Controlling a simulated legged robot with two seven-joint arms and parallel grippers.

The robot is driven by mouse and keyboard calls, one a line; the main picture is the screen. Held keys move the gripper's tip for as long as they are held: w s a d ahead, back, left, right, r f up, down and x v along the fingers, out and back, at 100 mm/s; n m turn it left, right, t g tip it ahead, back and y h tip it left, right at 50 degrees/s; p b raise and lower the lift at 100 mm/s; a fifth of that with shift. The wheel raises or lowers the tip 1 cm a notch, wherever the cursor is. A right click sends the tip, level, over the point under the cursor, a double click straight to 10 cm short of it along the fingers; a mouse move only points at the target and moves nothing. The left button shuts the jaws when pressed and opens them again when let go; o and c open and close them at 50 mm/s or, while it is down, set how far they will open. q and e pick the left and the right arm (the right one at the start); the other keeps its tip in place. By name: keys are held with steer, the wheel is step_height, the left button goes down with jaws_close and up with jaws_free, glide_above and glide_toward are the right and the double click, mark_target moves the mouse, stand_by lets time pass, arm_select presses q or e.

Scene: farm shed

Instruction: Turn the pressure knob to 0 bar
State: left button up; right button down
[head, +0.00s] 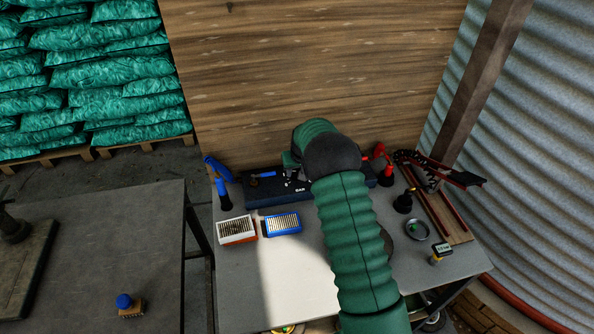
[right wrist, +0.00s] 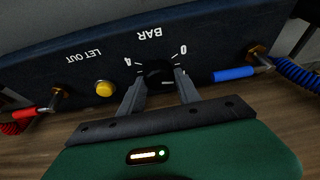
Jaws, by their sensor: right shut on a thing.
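The pressure knob (right wrist: 158,74) is a dark round knob on the dark blue panel (right wrist: 60,62), seen upside down in the right wrist view. The panel carries the marks BAR, 4 and 0 around the knob. My right gripper (right wrist: 160,84) has its two fingers on either side of the knob and is shut on it. A small light mark shows on the knob, but its exact setting is hard to read. In the head view the panel (head: 268,192) stands at the back of the table, and my right arm hides the knob. My left gripper is not in view.
A yellow LET OUT button (right wrist: 105,88) sits beside the knob. A blue hose fitting (right wrist: 234,74) and a red one (right wrist: 28,112) flank it. On the table (head: 240,275) are a white-and-orange box (head: 236,231), a blue box (head: 281,223) and a small ring-shaped dish (head: 417,230).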

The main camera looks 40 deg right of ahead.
steer(key=shift+d+f+n+y+b, duration=0.1)
steer(key=shift+n+y+b, duration=0.3)
steer(key=shift+n, duration=0.6)
steer(key=shift+n+t+b, duration=0.3)
steer(key=shift+n+b, duration=0.05)
steer(key=shift+n, duration=0.45)
steer(key=n+y, duration=0.2)
steer(key=n, duration=0.2)
steer(key=shift+d+n, duration=0.15)
steer(key=shift+n, duration=0.25)
steer(key=shift+y, duration=0.3)
steer(key=c, duration=0.9)
jaws_free()
steer(key=shift+o, duration=0.2)
